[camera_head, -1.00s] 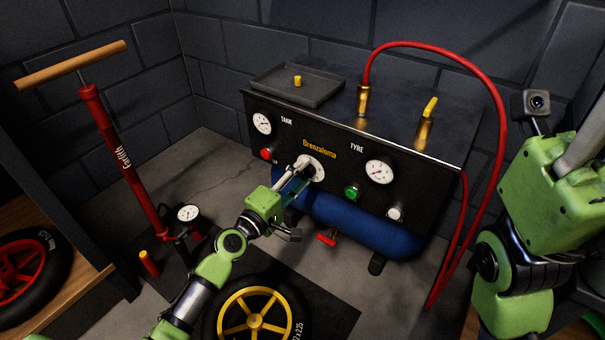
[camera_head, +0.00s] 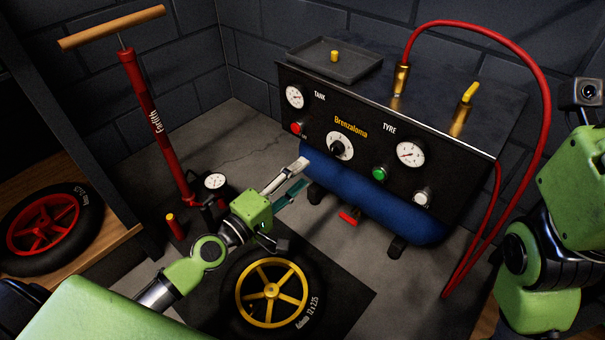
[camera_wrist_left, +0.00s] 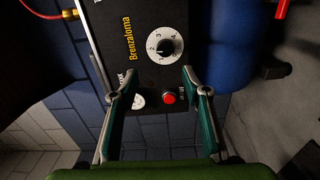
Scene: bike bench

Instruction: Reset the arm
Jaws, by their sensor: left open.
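My left gripper (camera_head: 296,177) is open and empty in the head view. It is in front of the black compressor panel (camera_head: 330,112), apart from the white dial (camera_head: 340,146) with its black knob. In the left wrist view the two teal-padded fingers (camera_wrist_left: 148,82) stand apart, with the dial (camera_wrist_left: 165,46) beyond their tips and the red button (camera_wrist_left: 168,97) between them in the picture. My right arm (camera_head: 565,220) shows at the right edge of the head view; its fingers are not in view.
A wheel with yellow spokes (camera_head: 272,292) lies on a dark mat below my left arm. A red floor pump (camera_head: 155,125) stands at left. A red hose (camera_head: 549,110) arches at right. The blue tank (camera_head: 385,207) sits under the panel. A red-rimmed wheel (camera_head: 44,226) lies on a wooden shelf.

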